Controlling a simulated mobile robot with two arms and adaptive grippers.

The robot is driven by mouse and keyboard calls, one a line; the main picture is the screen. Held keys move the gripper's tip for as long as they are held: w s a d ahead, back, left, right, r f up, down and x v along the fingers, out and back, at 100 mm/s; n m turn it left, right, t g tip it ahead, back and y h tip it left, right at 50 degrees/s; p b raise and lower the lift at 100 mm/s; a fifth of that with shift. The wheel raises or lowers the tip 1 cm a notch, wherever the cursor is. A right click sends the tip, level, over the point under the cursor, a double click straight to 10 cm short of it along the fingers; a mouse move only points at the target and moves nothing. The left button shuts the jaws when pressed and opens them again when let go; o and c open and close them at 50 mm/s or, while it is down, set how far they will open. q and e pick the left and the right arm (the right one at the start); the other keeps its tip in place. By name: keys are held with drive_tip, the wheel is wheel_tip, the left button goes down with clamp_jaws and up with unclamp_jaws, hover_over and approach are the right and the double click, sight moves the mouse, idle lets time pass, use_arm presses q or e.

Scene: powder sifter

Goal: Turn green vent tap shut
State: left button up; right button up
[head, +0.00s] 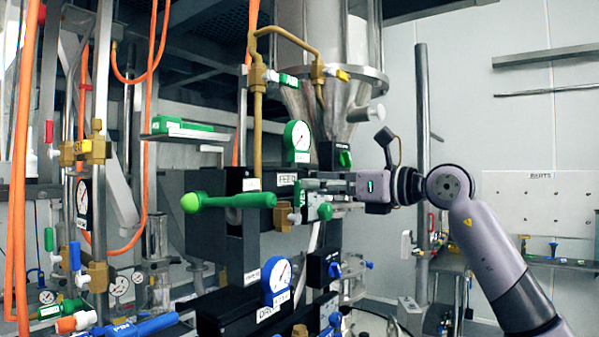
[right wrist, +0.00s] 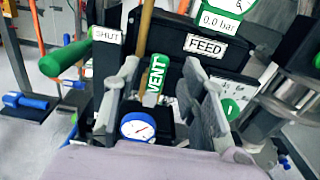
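The green vent tap (right wrist: 156,76) has a green lever with white VENT lettering and shows upright, slightly tilted, in the right wrist view. My right gripper (right wrist: 160,84) is open, with one finger on each side of the lever. I see gaps beside the lever, but contact on either side is hard to judge. In the head view my right gripper (head: 310,184) reaches in from the right at the tap, and its fingers partly hide the lever (head: 298,194). A SHUT label (right wrist: 107,34) is up and left of the lever in the wrist view. My left gripper is out of view.
A large green handle (head: 228,201) sticks out left of the tap. A blue gauge (head: 277,275) sits below, and a green gauge (head: 298,136) above. A black FEED box (right wrist: 203,47) stands behind the tap. Orange hoses and brass valves fill the left side.

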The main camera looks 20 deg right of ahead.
sight(299, 184)
drive_tip(key=p+x, duration=0.2)
drive_tip(key=x, duration=0.3)
drive_tip(key=shift+w+a, duration=0.1)
drive_tip(key=shift+w, duration=0.05)
drive_tip(key=shift+c, duration=0.5)
clamp_jaws()
